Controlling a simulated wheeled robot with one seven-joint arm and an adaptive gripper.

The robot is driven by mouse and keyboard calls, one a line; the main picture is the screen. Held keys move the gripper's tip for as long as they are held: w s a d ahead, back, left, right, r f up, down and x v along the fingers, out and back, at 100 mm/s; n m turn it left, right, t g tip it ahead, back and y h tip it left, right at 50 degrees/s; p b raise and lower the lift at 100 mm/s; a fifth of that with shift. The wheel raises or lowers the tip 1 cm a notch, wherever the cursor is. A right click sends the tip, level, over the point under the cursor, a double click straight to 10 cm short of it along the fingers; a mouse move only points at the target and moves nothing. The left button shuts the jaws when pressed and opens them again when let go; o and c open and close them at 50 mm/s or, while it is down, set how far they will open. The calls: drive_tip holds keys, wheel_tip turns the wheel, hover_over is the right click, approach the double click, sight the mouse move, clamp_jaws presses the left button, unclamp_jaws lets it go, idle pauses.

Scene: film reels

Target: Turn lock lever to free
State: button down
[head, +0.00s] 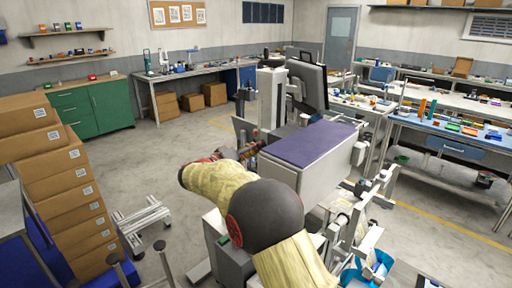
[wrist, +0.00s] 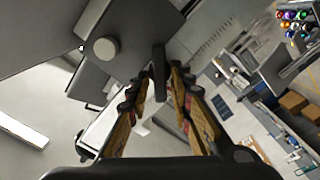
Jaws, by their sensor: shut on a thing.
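A slim dark lever (wrist: 158,58) stands in the middle of the wrist view, beside a grey plate that carries a round pale knob (wrist: 105,48). My gripper (wrist: 161,78) has its two fingers on either side of the lever's lower end and is shut on it. The lever's pivot and any lock markings cannot be made out. In the head view my gripper (head: 238,154) is small and partly hidden by my arm, at the left side of a machine with a purple top (head: 308,143). The lever cannot be picked out there.
A dark monitor (head: 308,82) and a pale column (head: 271,97) stand behind the purple top. Stacked cardboard boxes (head: 70,185) and a low metal frame (head: 142,222) are at the left. A workbench (head: 460,130) runs along the right. The floor between is mostly open.

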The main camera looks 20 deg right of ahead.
drive_tip(key=shift+w+f+n+p, duration=0.1)
drive_tip(key=shift+n+p, duration=1.05)
drive_tip(key=shift+n, duration=1.1)
drive_tip(key=shift+w+f+n+p, duration=0.1)
drive_tip(key=shift+n+p, duration=1.05)
drive_tip(key=shift+n, duration=1.1)
drive_tip(key=shift+a, duration=0.1)
drive_tip(key=shift+f, duration=0.1)
drive_tip(key=c, duration=1.8)
unclamp_jaws()
drive_tip(key=shift+c, duration=0.2)
drive_tip(key=v, duration=1.2)
